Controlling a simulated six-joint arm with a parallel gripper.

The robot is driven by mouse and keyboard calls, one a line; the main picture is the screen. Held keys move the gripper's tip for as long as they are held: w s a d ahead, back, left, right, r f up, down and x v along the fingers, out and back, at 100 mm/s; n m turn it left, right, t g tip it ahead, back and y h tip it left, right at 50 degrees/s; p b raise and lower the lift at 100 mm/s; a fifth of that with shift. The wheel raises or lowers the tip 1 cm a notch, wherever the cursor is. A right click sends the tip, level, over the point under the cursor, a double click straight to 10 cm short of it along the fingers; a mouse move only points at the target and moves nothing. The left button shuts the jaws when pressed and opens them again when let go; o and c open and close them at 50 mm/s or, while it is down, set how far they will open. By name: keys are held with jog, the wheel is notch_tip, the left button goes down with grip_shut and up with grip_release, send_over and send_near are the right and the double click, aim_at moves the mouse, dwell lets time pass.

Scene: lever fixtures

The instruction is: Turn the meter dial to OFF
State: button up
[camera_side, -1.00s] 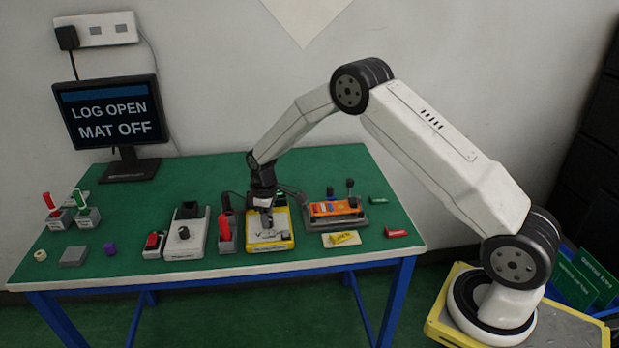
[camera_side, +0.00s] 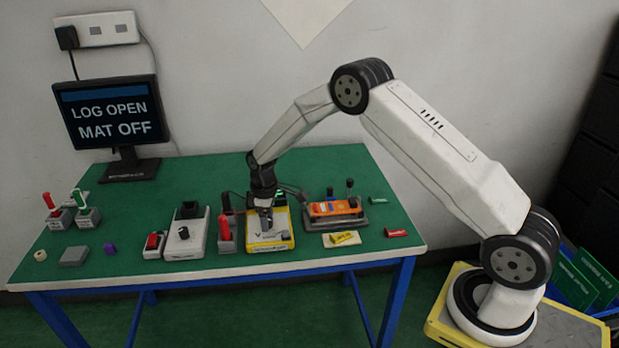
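The gripper hides part of the face, and the dial's markings cannot be read. I cannot tell whether the fingers are open or shut.
A red-handled fixture (camera_side: 227,234) stands just left of the meter, with a grey fixture (camera_side: 186,238) further left. An orange device (camera_side: 335,208) sits to the right. A monitor (camera_side: 112,112) reads "LOG OPEN" and "MAT OFF".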

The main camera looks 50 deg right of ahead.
jog(key=shift+r, duration=0.15)
jog(key=shift+r, duration=3.8)
jog(key=shift+s, duration=0.15)
jog(key=shift+s+a+r, duration=0.15)
jog(key=shift+r, duration=0.05)
jog(key=s+a+r+m+t, duration=0.1)
jog(key=s+a+r+m, duration=0.1)
jog(key=s, duration=1)
jog(key=s+a+r+m+t, duration=0.1)
jog(key=s+a+r+m, duration=0.1)
jog(key=s, duration=1)
jog(key=shift+s+a+r+m+t, duration=0.15)
jog(key=shift+s+a+m+t, duration=0.2)
jog(key=shift+a+m, duration=0.55)
jog(key=shift+d, duration=0.25)
